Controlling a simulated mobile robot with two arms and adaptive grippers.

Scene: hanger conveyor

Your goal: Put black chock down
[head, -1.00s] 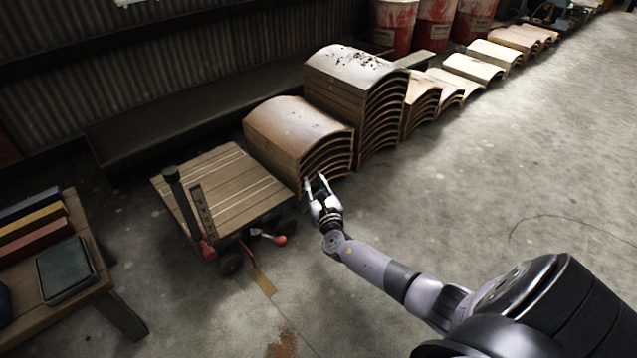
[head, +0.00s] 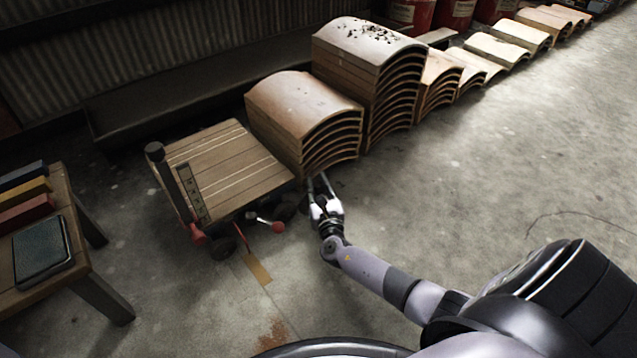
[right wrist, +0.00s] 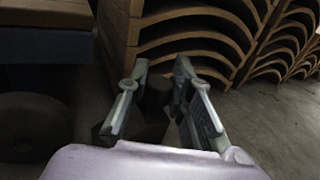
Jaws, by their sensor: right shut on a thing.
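My right gripper (head: 317,184) is low, near the floor, beside the right front corner of the wooden cart (head: 225,170) and just in front of the nearest curved stack. In the right wrist view, its two fingers (right wrist: 161,72) point forward with a dark object, the black chock (right wrist: 152,122), between and below them. The chock is hard to make out against the dark floor, and I cannot tell whether it touches the floor. In the head view it cannot be told apart. My left gripper is not in view.
Stacks of curved wooden boards (head: 305,105) stand right behind my gripper. The cart has a dark upright handle (head: 170,185) and a red-knobbed lever (head: 277,227). A wooden table (head: 85,250) with colored blocks stands at left. Open floor (head: 480,190) lies to the right.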

